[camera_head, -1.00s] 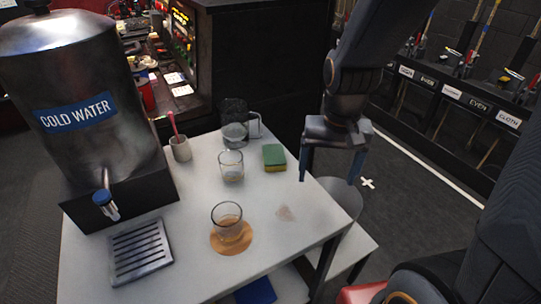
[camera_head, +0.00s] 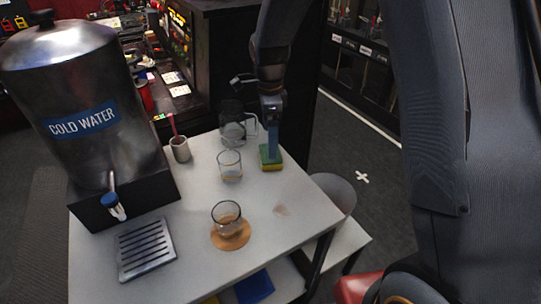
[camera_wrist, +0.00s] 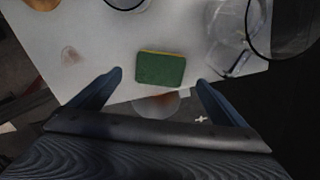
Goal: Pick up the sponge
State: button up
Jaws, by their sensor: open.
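The sponge (camera_head: 272,165) is green on top with a yellow layer below and lies on the white table (camera_head: 190,240) near its right edge. In the wrist view the sponge (camera_wrist: 160,69) lies flat, just beyond and between my fingertips. My gripper (camera_head: 271,150) is over the sponge in the head view, and one finger hides part of it. In the wrist view my gripper (camera_wrist: 160,76) is open, with a finger to either side and nothing held. I cannot tell the exact height of the fingertips above the table.
A clear pitcher (camera_head: 232,130) and a glass (camera_head: 229,166) stand close left of the sponge. Another glass (camera_head: 227,213) sits on a round coaster (camera_head: 232,241). A cup with a pink stick (camera_head: 180,149) and a cold water dispenser (camera_head: 85,115) are further left.

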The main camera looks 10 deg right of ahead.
jog(key=shift+d+f+p, duration=0.1)
jog(key=shift+f+p, duration=1.05)
jog(key=shift+f, duration=1.7)
jog(key=shift+c, duration=0.3)
jog(key=c, duration=1.1)
jog(key=shift+c, duration=0.2)
notch_tip(320, 180, up, 10)
jog(key=b, duration=0.2)
jog(key=shift+b, duration=0.4)
jog(key=o, duration=0.5)
jog(key=c, duration=0.4)
jog(key=shift+o, duration=0.2)
